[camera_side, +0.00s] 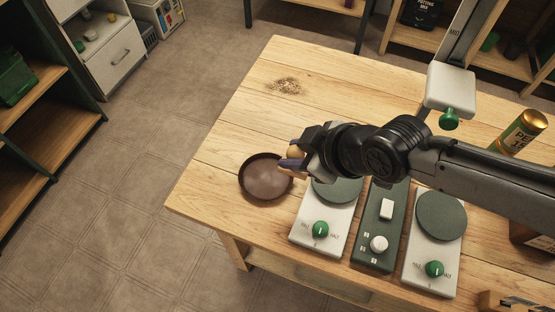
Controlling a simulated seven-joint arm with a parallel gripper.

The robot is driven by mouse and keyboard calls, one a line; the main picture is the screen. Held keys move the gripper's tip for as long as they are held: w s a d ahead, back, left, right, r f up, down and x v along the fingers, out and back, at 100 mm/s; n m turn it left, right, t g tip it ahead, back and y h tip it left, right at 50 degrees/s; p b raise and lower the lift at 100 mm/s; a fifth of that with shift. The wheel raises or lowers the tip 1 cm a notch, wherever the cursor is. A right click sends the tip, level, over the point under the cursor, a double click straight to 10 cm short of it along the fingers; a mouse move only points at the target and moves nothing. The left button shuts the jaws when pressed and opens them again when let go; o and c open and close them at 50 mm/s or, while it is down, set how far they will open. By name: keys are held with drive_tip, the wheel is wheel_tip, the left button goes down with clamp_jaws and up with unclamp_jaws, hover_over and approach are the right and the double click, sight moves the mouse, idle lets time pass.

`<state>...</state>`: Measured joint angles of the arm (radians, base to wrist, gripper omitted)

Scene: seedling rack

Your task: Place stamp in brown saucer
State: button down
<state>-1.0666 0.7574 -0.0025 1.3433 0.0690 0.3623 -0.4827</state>
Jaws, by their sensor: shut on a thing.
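The brown saucer (262,188) is a round, shallow dish lying near the left front part of the wooden table. My gripper (294,157) reaches in from the right, over the saucer's right edge. It is shut on the stamp (294,151), of which a small tan part shows between the fingers. Dark purple-blue parts show at the fingertips too; I cannot tell whether they belong to the stamp or the fingers. Most of the stamp is hidden by the gripper. The stamp appears above the saucer's right rim; its exact height is unclear. The saucer's visible inside is empty.
Two white devices with green round plates and green knobs, one on the left (318,233) and one on the right (431,271), flank a dark green control box (374,256). A tin (520,133) stands at right. Brown crumbs (286,87) lie farther back. The table left of the saucer is clear.

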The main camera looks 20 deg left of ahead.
drive_tip(key=shift+s+d+f+x, duration=0.1)
drive_tip(key=shift+d+f+x, duration=0.15)
drive_tip(key=shift+x, duration=1.35)
drive_tip(key=shift+s+d+f+x, duration=0.1)
drive_tip(key=shift+d+f+x, duration=0.15)
drive_tip(key=shift+x, duration=1.3)
drive_tip(key=shift+s+d+f+x, duration=0.1)
drive_tip(key=shift+d+f+x, duration=0.1)
drive_tip(key=shift+x, duration=1.4)
drive_tip(key=shift+f, duration=0.1)
drive_tip(key=shift+f, duration=0.35)
drive_tip(key=c, duration=0.5)
unclamp_jaws()
drive_tip(key=shift+c, duration=0.2)
drive_tip(key=shift+r, duration=0.2)
drive_tip(key=v, duration=1.2)
drive_tip(key=shift+r, duration=0.35)
